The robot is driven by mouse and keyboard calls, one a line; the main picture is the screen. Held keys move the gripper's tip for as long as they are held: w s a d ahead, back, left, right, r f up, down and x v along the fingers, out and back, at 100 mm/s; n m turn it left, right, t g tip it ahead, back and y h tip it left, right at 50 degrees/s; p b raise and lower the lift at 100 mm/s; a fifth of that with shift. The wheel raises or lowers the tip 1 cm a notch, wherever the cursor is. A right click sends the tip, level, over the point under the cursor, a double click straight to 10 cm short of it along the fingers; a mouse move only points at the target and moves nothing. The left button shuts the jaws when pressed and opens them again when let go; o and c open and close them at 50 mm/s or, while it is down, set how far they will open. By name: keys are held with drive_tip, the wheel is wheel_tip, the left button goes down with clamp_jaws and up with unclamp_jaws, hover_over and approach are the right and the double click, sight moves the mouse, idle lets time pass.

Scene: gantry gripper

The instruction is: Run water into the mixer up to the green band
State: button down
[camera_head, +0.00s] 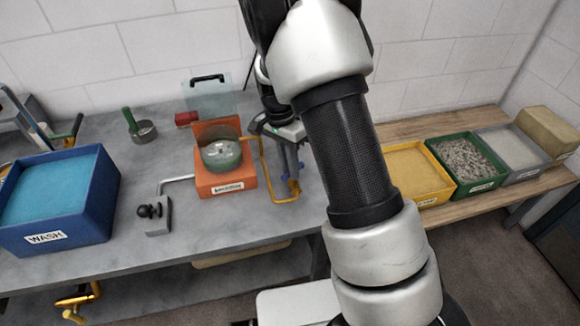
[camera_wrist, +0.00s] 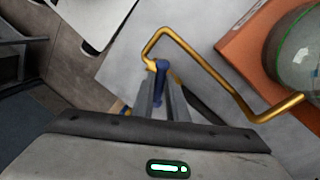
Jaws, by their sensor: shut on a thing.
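The mixer is an orange base (camera_head: 226,184) with a clear round bowl (camera_head: 221,155) that has a green band around it. Something pale shows low in the bowl; the water level cannot be told. The bowl (camera_wrist: 300,55) is partly cut off in the wrist view. A brass crank rod (camera_wrist: 205,65) bends out from the mixer to a blue handle (camera_wrist: 160,80). My gripper (camera_wrist: 161,92) is shut on the blue handle, right of the mixer in the head view (camera_head: 288,172). A grey block with a black knob (camera_head: 154,210) stands left of the mixer, its thin pipe (camera_head: 177,179) pointing towards it.
A blue WASH tub (camera_head: 62,232) stands at the left of the grey bench. A small pan with a green handle (camera_head: 143,129) and a red block (camera_head: 187,118) lie behind. Yellow (camera_head: 436,194), green (camera_head: 482,183) and grey (camera_head: 532,171) bins stand on the wooden bench at right.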

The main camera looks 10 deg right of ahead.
idle(0.4)
drive_tip(key=c, duration=1.8)
unclamp_jaws()
drive_tip(key=shift+o, duration=0.2)
wheel_tip(320, 180, up, 17)
drive_tip(key=w+a, duration=0.2)
drive_tip(key=shift+w, duration=0.35)
drive_tip(key=shift+r, duration=0.1)
